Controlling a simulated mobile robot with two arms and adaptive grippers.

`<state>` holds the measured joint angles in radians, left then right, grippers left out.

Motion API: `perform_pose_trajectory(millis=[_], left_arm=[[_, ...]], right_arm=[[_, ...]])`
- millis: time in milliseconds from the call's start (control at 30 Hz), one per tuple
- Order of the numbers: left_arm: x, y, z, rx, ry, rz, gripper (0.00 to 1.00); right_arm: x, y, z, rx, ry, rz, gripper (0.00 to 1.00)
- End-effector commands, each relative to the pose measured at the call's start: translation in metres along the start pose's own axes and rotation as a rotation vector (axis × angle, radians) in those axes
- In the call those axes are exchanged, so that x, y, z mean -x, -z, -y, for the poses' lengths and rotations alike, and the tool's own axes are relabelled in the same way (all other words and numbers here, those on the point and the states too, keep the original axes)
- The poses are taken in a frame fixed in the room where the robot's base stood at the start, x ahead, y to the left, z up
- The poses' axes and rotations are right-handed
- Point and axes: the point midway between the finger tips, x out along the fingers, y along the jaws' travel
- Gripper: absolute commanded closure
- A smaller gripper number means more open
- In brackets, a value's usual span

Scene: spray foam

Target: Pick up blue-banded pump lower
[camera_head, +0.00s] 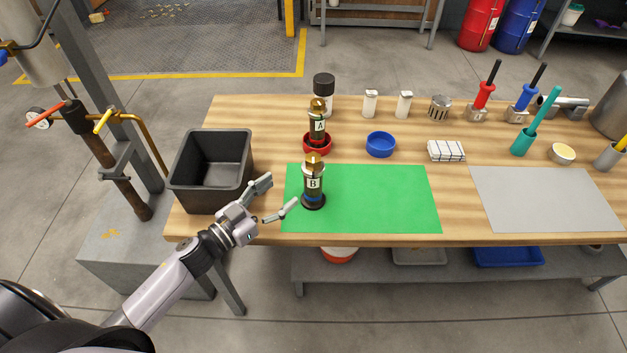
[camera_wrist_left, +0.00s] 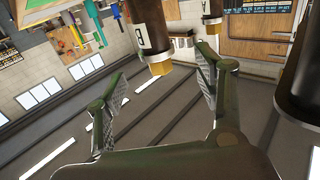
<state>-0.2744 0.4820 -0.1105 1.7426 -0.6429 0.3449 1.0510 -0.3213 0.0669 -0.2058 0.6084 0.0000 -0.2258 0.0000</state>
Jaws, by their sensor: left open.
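The blue-banded pump (camera_head: 313,188) is a dark upright cylinder marked B. It has a brass top and a blue band near its foot, and stands on the left part of the green mat (camera_head: 385,200). My left gripper (camera_head: 277,196) is open and empty, just left of this pump, its fingers pointing towards it. In the left wrist view the pump marked B (camera_wrist_left: 150,38) shows beyond the open fingers (camera_wrist_left: 160,78), apart from them. A similar pump marked A (camera_head: 317,125) stands behind it in a red dish (camera_head: 317,149). My right gripper does not show.
A black bin (camera_head: 190,200) stands left of my gripper on the wooden table. A black-capped bottle (camera_head: 323,95), a blue dish (camera_head: 380,144) and several tools stand towards the back. A grey mat (camera_head: 550,205) lies bare at right. The green mat's right part is clear.

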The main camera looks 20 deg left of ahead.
Motion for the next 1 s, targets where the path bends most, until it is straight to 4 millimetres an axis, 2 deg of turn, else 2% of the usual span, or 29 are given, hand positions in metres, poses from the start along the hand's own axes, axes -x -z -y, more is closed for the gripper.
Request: perform_pose_trajectory(millis=[33,100,200,333,433,567,767,1000], left_arm=[[-0.013,0.005,0.000,-0.002,0.000,-0.004,0.37],[-0.028,0.004,0.000,0.000,0.000,-0.004,0.37],[-0.043,0.003,0.000,0.000,0.001,-0.002,0.37],[-0.054,0.001,0.000,0.000,0.000,0.000,0.37],[-0.059,0.002,-0.001,0.000,0.000,-0.001,0.37],[-0.076,0.007,-0.006,0.001,0.000,-0.003,0.37],[-0.103,0.006,-0.008,0.001,0.001,-0.002,0.37],[-0.108,0.004,-0.008,-0.001,-0.001,0.001,0.37]], right_arm=[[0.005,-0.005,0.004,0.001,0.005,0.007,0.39],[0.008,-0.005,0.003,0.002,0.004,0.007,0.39],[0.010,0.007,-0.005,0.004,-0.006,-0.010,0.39],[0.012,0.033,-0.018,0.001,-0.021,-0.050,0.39],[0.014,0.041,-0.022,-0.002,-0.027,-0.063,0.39],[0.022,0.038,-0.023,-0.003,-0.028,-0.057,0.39],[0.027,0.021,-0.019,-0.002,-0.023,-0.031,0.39],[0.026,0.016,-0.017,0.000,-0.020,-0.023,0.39]])
